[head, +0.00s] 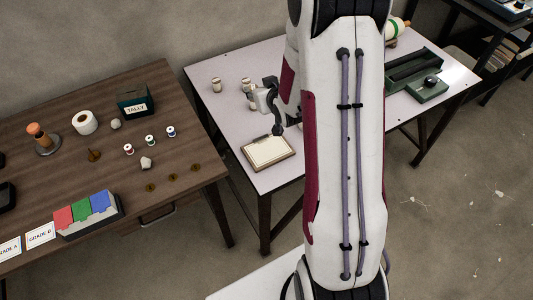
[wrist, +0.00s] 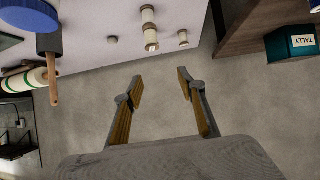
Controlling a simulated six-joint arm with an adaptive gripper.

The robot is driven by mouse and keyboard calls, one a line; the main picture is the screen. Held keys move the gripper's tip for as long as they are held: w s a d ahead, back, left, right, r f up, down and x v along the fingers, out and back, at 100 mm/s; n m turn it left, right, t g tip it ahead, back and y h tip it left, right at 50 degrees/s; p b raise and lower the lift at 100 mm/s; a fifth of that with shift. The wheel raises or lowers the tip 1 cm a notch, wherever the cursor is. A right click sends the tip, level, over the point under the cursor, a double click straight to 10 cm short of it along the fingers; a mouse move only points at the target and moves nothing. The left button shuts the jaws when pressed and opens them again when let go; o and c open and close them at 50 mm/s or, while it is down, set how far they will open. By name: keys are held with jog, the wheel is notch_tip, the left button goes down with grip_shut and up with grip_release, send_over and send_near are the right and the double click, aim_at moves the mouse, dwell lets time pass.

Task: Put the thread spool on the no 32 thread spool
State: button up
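Several pale thread spools stand on the white table. In the head view one spool (head: 216,85) is at the left, and others (head: 246,85) are grouped beside my gripper (head: 268,99). In the wrist view a spool (wrist: 151,38) stands in front of another (wrist: 148,13), with a third (wrist: 183,38) to the right. No number is readable, so I cannot tell which is no 32. In the wrist view my gripper (wrist: 160,75) has its fingers wide apart with nothing between them. The spools are beyond the fingertips, apart from them.
Small red (head: 129,149), green (head: 150,140) and blue (head: 171,131) spools stand on the brown table (head: 105,180) with a TALLY box (head: 134,102). A clipboard (head: 268,152) lies at the white table's (head: 232,125) front edge. A green tray (head: 414,70) is right. My arm hides the middle.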

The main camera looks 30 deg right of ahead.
jog(key=s+a+r+g, duration=0.3)
jog(key=s+a+r, duration=0.5)
jog(key=s+r, duration=0.5)
jog(key=s+a+r+g, duration=0.1)
jog(key=s+a+r, duration=0.1)
jog(key=s, duration=0.5)
jog(key=s+a+r+g+y, duration=0.1)
jog(key=s+a+r, duration=0.1)
jog(key=s+a, duration=0.2)
jog(key=s+a+r+n+g, duration=0.1)
jog(key=s+a+r, duration=0.1)
jog(key=s, duration=0.8)
jog(key=shift+s+a+y, duration=0.15)
jog(key=shift+a+y, duration=0.25)
jog(key=shift+a, duration=0.1)
